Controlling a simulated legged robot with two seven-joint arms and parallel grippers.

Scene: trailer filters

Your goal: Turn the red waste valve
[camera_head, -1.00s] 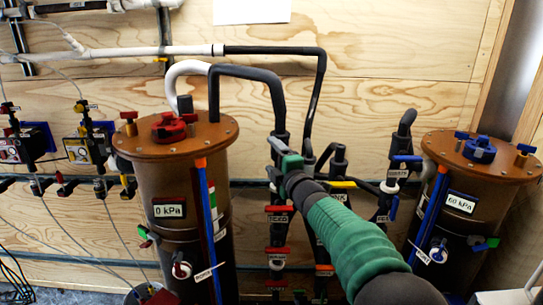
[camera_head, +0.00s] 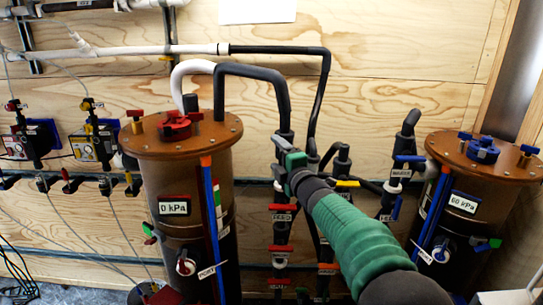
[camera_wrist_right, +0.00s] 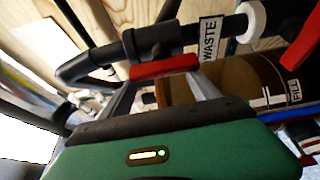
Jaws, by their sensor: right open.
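The red waste valve handle (camera_wrist_right: 164,66) shows in the right wrist view, on a black pipe fitting beside a white label reading WASTE (camera_wrist_right: 210,38). My right gripper (camera_wrist_right: 163,84) is open, with its two pale fingers on either side of the red handle, near its ends. I cannot tell whether the fingers touch it. In the head view my right gripper (camera_head: 284,146) is at the upper part of the black pipes, and the gripper hides the waste handle there. My left gripper is not in view.
A brown tank reading 0 kPa (camera_head: 172,208) stands left of the pipes, and another brown tank reading 60 kPa (camera_head: 465,201) stands right. Red valve handles (camera_head: 283,207) sit lower on the pipes. Another red handle (camera_wrist_right: 303,45) is close at the right in the wrist view.

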